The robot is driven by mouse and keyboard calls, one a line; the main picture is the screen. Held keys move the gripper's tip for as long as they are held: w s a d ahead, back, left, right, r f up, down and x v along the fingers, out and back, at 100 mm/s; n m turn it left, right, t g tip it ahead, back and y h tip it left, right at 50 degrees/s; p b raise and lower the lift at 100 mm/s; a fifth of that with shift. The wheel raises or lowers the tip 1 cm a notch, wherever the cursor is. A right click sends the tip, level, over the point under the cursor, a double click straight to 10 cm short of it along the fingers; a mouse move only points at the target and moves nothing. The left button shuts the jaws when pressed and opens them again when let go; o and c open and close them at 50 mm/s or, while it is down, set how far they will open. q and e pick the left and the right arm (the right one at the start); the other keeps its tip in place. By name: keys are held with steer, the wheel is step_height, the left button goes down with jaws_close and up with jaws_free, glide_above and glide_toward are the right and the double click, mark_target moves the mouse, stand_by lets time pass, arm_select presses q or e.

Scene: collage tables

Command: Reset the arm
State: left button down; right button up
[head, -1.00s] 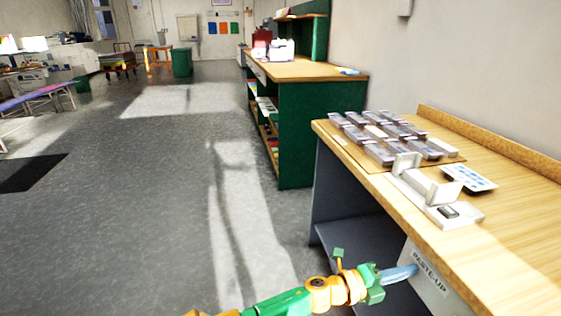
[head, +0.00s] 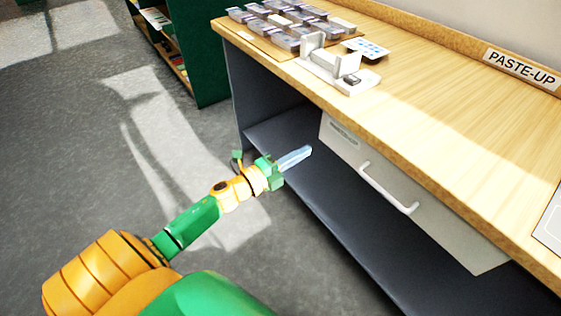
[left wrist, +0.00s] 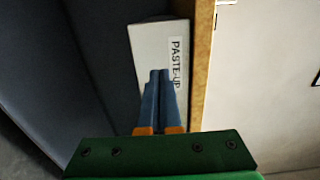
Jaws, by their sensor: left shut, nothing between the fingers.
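My left gripper (head: 308,150) is shut and empty, with its blue fingers together. It points at the left part of a white drawer (head: 440,225) under the wooden table top. In the left wrist view the shut fingers (left wrist: 160,72) stand in front of the drawer's labelled face (left wrist: 150,45). I cannot tell from these views how wide the gap to the drawer is. My right gripper is not in view.
The wooden table (head: 430,115) has a raised back edge and a PASTE-UP sign (head: 521,67). A white stand (head: 338,68), a card (head: 366,48) and several small boxes lie on it. The drawer has a white handle (head: 390,190). Open floor (head: 60,150) lies at left.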

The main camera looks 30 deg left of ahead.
arm_select(q)
steer(key=v, duration=0.6)
steer(key=s+a+f+n+g+y, duration=0.1)
steer(key=s+f+n+g+y, duration=0.2)
steer(key=f, duration=0.6)
steer(key=s+a+f+n+g+y, duration=0.1)
steer(key=s+f+n+g+y, duration=0.1)
steer(key=s+f+n, duration=0.35)
steer(key=s+a+f+n+g+y, duration=0.15)
steer(key=f+n, duration=0.35)
steer(key=f, duration=0.6)
steer(key=s+d+f+n+g, duration=0.3)
steer(key=s+d+f+g, duration=0.15)
steer(key=s+f, duration=0.45)
steer(key=s+d+f+n+g, duration=0.2)
steer(key=s+d+g, duration=0.1)
steer(key=s, duration=0.4)
steer(key=s+d+f+n+g, duration=0.1)
steer(key=s+d+f+g, duration=0.1)
steer(key=s, duration=0.5)
step_height(320, 180, up, 18)
steer(key=p, duration=1.7)
steer(key=shift+a+f+p, duration=0.15)
steer(key=shift+f+p, duration=0.1)
steer(key=shift+p, duration=0.05)
